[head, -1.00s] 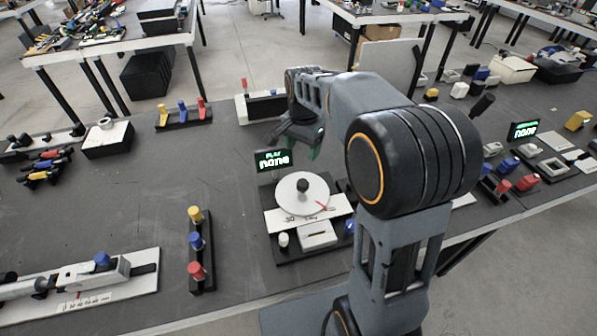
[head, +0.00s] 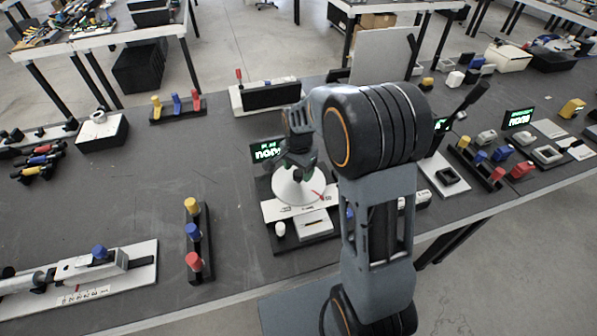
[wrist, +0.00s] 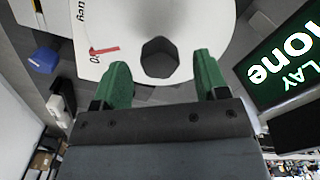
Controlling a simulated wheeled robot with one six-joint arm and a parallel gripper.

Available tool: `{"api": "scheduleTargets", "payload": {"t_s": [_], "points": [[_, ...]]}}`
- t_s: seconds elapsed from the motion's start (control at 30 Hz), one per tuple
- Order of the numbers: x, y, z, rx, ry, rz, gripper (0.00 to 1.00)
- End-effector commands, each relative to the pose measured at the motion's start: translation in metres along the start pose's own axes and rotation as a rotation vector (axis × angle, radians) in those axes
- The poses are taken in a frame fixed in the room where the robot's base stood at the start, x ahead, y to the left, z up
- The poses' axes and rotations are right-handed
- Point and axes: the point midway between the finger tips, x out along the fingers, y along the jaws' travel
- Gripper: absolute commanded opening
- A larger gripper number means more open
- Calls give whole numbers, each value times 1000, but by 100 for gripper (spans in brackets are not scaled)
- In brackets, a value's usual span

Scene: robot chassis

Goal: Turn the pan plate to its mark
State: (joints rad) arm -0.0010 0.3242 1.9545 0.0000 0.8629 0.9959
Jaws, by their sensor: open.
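The pan plate (head: 297,190) is a white disc on a dark base in the middle of the table, with a red pointer (head: 318,194) at its right side. In the wrist view the white plate (wrist: 195,20) fills the upper middle, and its dark knob (wrist: 159,58) lies between my fingertips. The red pointer (wrist: 104,50) lies left of the knob beside a printed number. My gripper (wrist: 162,75) is open, with a green finger on either side of the knob and gaps visible.
A small display (head: 266,151) reading "none" stands behind the plate. A white block (head: 313,222) and a white knob (head: 280,229) sit in front. A rack of coloured knobs (head: 194,236) stands left. Table between it and the plate is clear.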

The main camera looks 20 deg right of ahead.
Motion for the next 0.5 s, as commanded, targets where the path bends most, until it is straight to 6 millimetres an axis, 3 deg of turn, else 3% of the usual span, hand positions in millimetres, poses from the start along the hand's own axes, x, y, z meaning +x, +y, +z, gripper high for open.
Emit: {"api": "scheduleTargets", "payload": {"t_s": [0.2, 0.5], "points": [[14, 0, 0, 0, -1, 1, 67], [15, 0, 0, 0, 0, 0, 67]]}}
